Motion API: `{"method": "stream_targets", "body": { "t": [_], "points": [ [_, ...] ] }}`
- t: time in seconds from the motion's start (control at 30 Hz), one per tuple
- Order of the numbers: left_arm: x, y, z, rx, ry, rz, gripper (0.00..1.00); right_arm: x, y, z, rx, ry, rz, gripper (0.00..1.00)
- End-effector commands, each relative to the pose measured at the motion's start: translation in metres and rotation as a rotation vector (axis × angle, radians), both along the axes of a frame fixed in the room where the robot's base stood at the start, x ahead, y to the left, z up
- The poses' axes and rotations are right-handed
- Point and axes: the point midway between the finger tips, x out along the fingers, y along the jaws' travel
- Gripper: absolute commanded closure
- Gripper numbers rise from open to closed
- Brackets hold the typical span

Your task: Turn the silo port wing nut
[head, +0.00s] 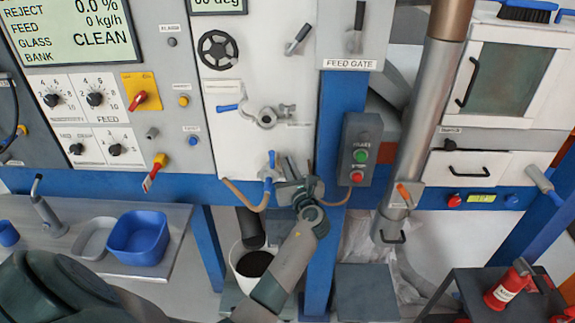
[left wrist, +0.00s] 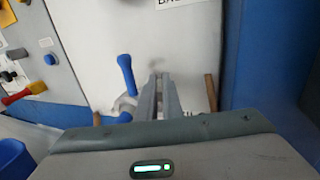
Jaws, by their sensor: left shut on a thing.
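My left gripper (head: 287,174) reaches up to the lower part of the white panel (head: 245,140), just right of a small port fitting with a blue lever (head: 271,160). In the left wrist view the fingers of the left gripper (left wrist: 162,88) are close together, right of the upright blue lever (left wrist: 125,74) and the grey clamp at its foot. The fingers are shut on the wing nut of this port, which they mostly hide. My right gripper is not in view.
A similar clamp fitting (head: 266,115) with a blue lever sits higher on the panel. A brown hose (head: 240,198) loops below the port. A blue post (head: 325,150) and a button box (head: 360,150) stand to the right. A white bucket (head: 248,270) stands below.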

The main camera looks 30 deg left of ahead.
Motion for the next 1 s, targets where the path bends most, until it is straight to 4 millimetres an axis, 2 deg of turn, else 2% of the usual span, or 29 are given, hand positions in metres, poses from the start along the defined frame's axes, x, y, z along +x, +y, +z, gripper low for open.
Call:
{"method": "stream_targets", "body": {
  "t": [0.17, 0.5, 0.93, 1.0],
  "points": [
    [0.002, 0.000, -0.003, -0.001, 0.000, 0.055, 1.00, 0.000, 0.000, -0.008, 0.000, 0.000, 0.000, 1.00],
    [0.002, 0.000, -0.004, -0.001, 0.000, 0.320, 1.00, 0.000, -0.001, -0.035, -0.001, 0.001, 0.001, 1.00],
    [0.000, 0.000, 0.000, 0.000, 0.000, 0.380, 1.00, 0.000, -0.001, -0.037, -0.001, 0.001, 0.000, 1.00],
    [0.000, 0.000, 0.000, 0.000, 0.000, 0.380, 0.82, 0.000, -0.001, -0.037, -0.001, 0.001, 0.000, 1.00]
  ]
}}
